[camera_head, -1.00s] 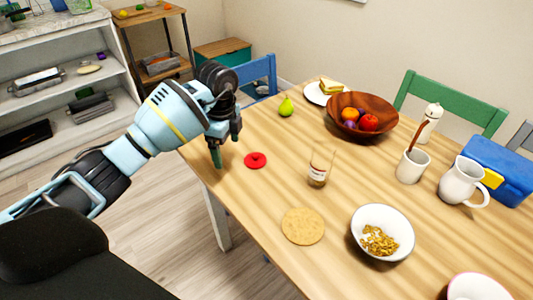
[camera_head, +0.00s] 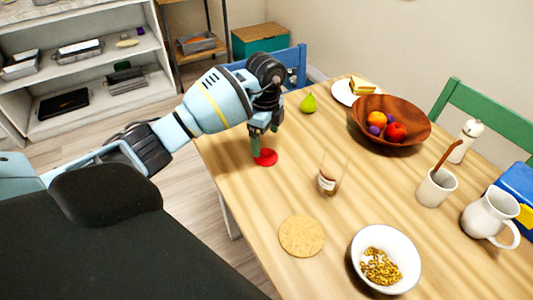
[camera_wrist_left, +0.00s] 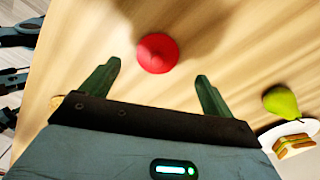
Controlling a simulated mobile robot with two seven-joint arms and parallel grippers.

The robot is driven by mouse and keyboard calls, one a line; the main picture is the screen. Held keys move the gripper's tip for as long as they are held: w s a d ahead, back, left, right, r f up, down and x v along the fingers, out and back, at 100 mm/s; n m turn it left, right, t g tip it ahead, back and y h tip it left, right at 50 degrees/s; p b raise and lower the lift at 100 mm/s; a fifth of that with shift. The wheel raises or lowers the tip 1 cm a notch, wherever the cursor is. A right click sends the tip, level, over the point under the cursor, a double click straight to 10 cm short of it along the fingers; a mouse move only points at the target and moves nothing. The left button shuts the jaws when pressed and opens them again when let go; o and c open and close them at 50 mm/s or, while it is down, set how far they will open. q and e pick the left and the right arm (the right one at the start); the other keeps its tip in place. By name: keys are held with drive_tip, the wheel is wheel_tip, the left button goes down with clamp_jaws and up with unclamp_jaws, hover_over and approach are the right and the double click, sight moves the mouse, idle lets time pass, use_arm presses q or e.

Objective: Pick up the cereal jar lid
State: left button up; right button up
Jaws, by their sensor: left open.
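The red round lid (camera_head: 266,157) lies on the wooden table near its left edge, partly hidden by a finger in the head view. In the left wrist view the lid (camera_wrist_left: 158,53) sits just beyond my fingertips, in the gap between them. My left gripper (camera_head: 263,142) is open and empty, pointing down above the lid. Its two green fingers also show spread apart in the left wrist view (camera_wrist_left: 157,78). The glass jar (camera_head: 328,181) with a label stands uncovered to the right of the lid. My right gripper is not in view.
A green pear (camera_head: 308,104) and a brown fruit bowl (camera_head: 418,116) are behind. A round cork mat (camera_head: 301,236) and a white cereal bowl (camera_head: 362,247) are in front. A blue chair (camera_head: 298,62) stands at the table's far left edge. The table around the lid is clear.

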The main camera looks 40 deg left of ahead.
sight(265, 151)
use_arm(q)
drive_tip(key=shift+f, duration=0.4)
drive_tip(key=f, duration=0.4)
drive_tip(key=shift+s+d+f, duration=0.1)
drive_tip(key=shift+s+f, duration=0.1)
drive_tip(key=shift+f, duration=0.05)
drive_tip(key=c, duration=1)
drive_tip(key=shift+c, duration=0.3)
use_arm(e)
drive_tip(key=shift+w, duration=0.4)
use_arm(q)
drive_tip(key=shift+r, duration=0.15)
drive_tip(key=shift+r, duration=0.55)
wheel_tip(265, 151, up, 2)
drive_tip(key=shift+r, duration=0.15)
drive_tip(key=s+d, duration=0.2)
drive_tip(key=s, duration=0.3)
drive_tip(key=s+d+r, duration=0.1)
drive_tip(key=s+d, duration=0.1)
drive_tip(key=s, duration=0.3)
drive_tip(key=s+d+p, duration=0.1)
drive_tip(key=s+d, duration=0.1)
drive_tip(key=s, duration=0.2)
drive_tip(key=shift+s+d+r, duration=0.1)
drive_tip(key=shift+s+r, duration=0.1)
drive_tip(key=shift+s, duration=0.2)
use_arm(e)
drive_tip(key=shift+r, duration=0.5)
